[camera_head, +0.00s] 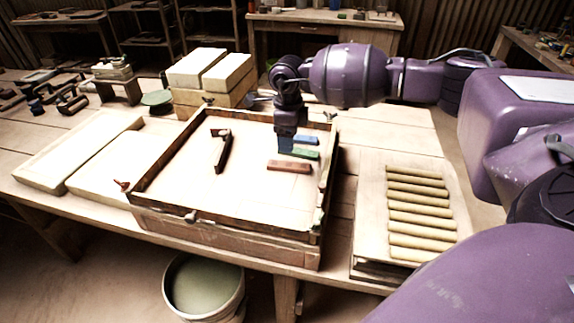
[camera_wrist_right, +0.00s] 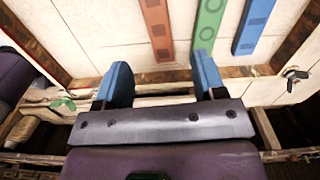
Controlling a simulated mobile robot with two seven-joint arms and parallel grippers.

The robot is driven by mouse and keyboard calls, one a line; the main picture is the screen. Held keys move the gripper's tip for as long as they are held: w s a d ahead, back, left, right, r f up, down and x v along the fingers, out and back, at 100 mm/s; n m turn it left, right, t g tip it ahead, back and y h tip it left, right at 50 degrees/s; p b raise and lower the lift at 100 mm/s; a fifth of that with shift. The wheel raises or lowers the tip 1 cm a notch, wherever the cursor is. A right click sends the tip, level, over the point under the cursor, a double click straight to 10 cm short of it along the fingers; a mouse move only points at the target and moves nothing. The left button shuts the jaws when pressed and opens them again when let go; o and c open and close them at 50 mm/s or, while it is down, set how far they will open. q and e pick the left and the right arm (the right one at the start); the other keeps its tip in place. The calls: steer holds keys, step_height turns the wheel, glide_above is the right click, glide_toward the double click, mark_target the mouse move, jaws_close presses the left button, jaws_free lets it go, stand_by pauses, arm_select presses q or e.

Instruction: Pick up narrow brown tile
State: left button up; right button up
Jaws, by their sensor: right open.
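A narrow reddish-brown tile (camera_head: 289,166) lies flat inside the wooden frame, nearest the front of a row of three. It shows in the right wrist view (camera_wrist_right: 157,28), running away from the gripper. A green tile (camera_head: 299,153) and a blue tile (camera_head: 306,140) lie beside it. A dark brown bar (camera_head: 223,155) with a reddish piece at its far end lies further left. My right gripper (camera_head: 285,147) is over the frame near the tiles' left ends. In the right wrist view, its blue fingers (camera_wrist_right: 161,78) are apart with nothing between them. My left gripper is out of view.
The frame's raised dark rim (camera_head: 163,215) surrounds the work area. A board with several tan rods (camera_head: 418,211) stands at the right. Pale blocks (camera_head: 228,73) stand behind the frame, and pale slabs (camera_head: 108,165) lie left. A bucket (camera_head: 204,287) is below.

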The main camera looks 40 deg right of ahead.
mark_target(288, 164)
step_height(288, 164, down, 3)
steer(key=shift+r, duration=0.1)
steer(key=shift+f, duration=0.7)
step_height(288, 164, down, 4)
steer(key=shift+a+f+b, duration=0.1)
steer(key=shift+b, duration=0.35)
steer(key=shift+c, duration=0.3)
steer(key=c, duration=1)
